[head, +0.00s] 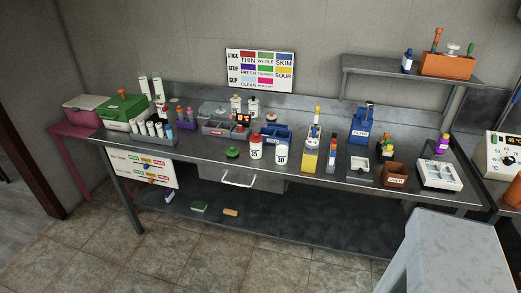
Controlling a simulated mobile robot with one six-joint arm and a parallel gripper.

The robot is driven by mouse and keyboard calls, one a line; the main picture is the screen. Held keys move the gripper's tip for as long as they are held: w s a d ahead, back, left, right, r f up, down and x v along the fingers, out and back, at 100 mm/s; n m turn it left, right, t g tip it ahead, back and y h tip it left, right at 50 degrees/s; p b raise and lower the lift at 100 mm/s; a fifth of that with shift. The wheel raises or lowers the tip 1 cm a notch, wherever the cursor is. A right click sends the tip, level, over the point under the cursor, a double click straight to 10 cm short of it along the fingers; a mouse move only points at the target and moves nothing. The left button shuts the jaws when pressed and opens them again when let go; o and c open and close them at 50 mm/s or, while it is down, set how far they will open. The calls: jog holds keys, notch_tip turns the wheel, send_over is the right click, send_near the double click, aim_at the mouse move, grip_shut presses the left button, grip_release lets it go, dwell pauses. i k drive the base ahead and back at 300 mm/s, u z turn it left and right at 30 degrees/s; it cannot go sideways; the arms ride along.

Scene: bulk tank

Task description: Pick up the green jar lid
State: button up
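A small dark green lid-like thing with a knob on top (233,152) lies on the steel bench (210,150) near its front edge, above the drawer handle. It looks like the green jar lid, but it is small in the picture. It sits just left of a white jar with a red top marked 35 (256,149). A white jar with a blue top marked 30 (281,155) stands further right. My gripper is not in view.
Grey bins (219,129) stand behind the lid, and a blue bin (276,133) is behind the jars. A green box (124,109) is at the left. The bench left of the lid is fairly clear. A pale grey stool-like shape (455,250) fills the lower right.

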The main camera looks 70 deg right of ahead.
aim_at(232, 152)
jog(key=u, duration=1)
jog(key=k, duration=0.1)
jog(key=z, duration=2.7)
jog(key=k, duration=0.95)
jog(key=u, duration=0.15)
jog(key=i, duration=0.65)
jog(key=z, duration=0.05)
